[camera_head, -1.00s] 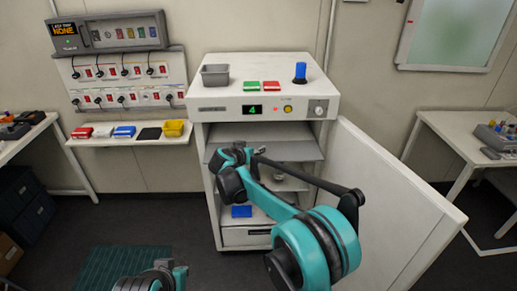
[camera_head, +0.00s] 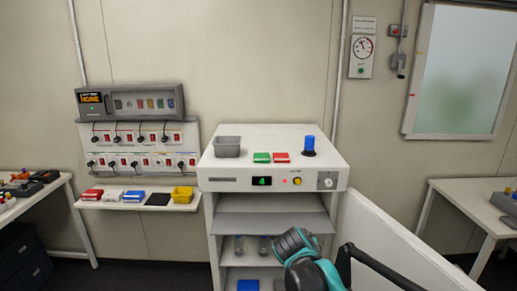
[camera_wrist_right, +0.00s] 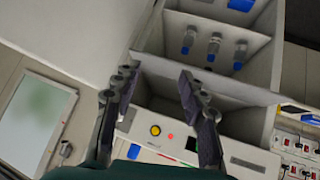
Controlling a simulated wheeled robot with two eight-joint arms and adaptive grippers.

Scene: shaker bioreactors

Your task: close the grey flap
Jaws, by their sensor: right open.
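The grey flap (camera_head: 270,226) stands out below the control panel of the white cabinet (camera_head: 275,150) in the head view, roughly level. In the right wrist view, which is turned nearly upside down, a pale edge that may be the flap's (camera_wrist_right: 235,90) runs between the panel and the shelf of bottles. My right gripper (camera_wrist_right: 157,82) is open and empty, its fingers pointing towards the cabinet front. Any contact with the flap cannot be told. In the head view my right arm covers the cabinet's lower right, and its fingers are not visible. My left gripper is not in view.
The large white door (camera_head: 390,245) stands open at the cabinet's right. A grey tray (camera_head: 227,147), green and red blocks and a blue knob-like item (camera_head: 309,146) sit on top. Clear bottles (camera_head: 264,245) stand on a shelf below the flap.

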